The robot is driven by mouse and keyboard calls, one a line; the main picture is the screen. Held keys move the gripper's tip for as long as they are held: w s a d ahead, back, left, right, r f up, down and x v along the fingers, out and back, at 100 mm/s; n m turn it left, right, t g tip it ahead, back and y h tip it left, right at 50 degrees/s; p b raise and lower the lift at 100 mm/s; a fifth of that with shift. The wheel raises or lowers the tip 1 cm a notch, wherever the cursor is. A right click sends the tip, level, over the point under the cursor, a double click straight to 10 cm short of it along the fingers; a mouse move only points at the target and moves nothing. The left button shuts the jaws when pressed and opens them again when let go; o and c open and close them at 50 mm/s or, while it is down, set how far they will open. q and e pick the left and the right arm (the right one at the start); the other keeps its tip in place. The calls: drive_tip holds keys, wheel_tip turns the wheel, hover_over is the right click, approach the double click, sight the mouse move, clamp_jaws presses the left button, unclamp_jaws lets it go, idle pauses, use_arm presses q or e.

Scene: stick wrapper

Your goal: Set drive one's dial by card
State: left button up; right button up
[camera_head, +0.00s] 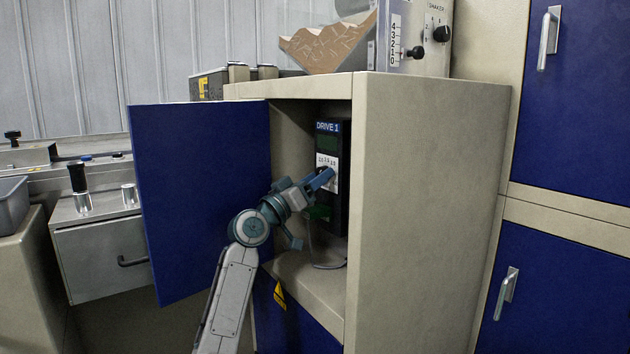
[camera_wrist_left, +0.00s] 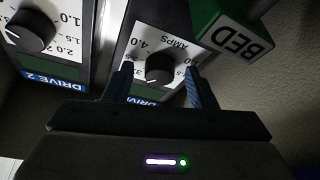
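The drive 1 box (camera_head: 328,140) is dark, with a white scale panel, and stands inside the open cabinet. In the left wrist view its black dial (camera_wrist_left: 159,68) shows upside down on a white AMPS scale (camera_wrist_left: 150,38). My left gripper (camera_head: 326,177) is at the panel. In the left wrist view its two fingers (camera_wrist_left: 158,84) are apart, one on each side of the dial; I cannot tell whether they touch it. The dial's exact setting is hard to read. I make out no setting card. My right gripper is not in view.
A drive 2 box (camera_wrist_left: 75,40) with its own dial stands beside drive 1. A green BED block (camera_wrist_left: 238,38) is close to the fingers. The blue cabinet door (camera_head: 200,190) stands open at left; the cabinet's side wall (camera_head: 425,200) bounds the right.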

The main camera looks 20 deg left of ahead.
use_arm(q)
drive_tip(key=shift+s, duration=0.1)
drive_tip(key=p+v, duration=0.1)
drive_tip(key=v, duration=0.9)
drive_tip(key=shift+s+a+f, duration=0.15)
drive_tip(key=shift+s+f, duration=0.05)
drive_tip(key=shift+s, duration=0.05)
